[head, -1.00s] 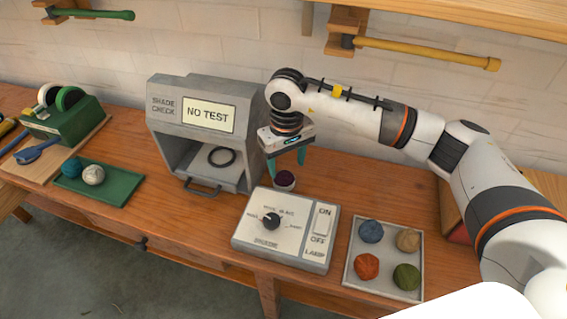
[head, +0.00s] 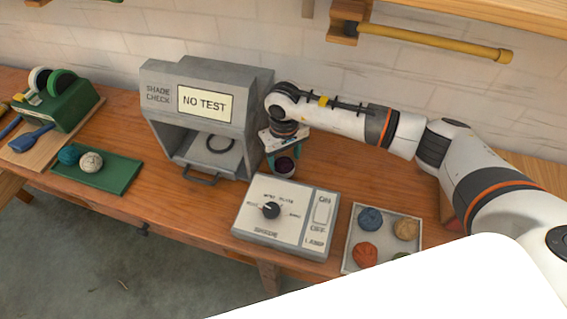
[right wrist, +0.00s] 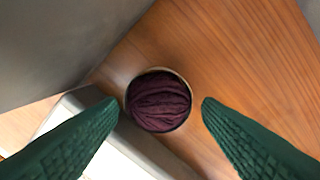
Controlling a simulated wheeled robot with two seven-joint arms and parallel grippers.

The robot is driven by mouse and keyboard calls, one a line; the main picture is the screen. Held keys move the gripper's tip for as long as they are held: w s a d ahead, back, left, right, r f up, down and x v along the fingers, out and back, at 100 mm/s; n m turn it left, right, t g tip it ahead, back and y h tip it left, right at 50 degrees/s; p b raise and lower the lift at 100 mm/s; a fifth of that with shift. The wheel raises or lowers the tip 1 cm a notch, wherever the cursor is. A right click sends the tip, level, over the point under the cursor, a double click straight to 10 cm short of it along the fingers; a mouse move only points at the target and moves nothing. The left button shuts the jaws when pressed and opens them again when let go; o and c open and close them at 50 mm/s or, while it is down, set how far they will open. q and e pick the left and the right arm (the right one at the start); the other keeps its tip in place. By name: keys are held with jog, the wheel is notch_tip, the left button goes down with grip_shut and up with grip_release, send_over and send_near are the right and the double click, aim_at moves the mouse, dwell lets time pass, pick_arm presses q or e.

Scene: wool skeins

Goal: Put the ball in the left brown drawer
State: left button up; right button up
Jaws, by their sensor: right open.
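A dark purple wool ball (head: 285,166) sits in a small round cup on the wooden table, right of the grey shade-check box. It also shows in the right wrist view (right wrist: 159,102), where the cup's pale rim circles it. My right gripper (head: 284,161) points down over the ball. Its green fingers are open, one on each side of the ball, with a gap on both sides in the right wrist view. A dark knob (head: 142,228) shows on the table's front edge at the left; I cannot tell whether it belongs to a drawer. My left gripper is not in view.
The shade-check box (head: 205,120) stands close left of the gripper. A switch panel (head: 285,216) lies in front. A tray (head: 350,262) of wool balls is at the right. A green mat (head: 122,178) holds two balls at the left.

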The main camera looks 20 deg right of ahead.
aim_at(284, 161)
jog(key=shift+a+f+p, duration=0.1)
jog(key=shift+f+p, duration=0.2)
jog(key=shift+f, duration=1.4)
jog(key=c, duration=0.8)
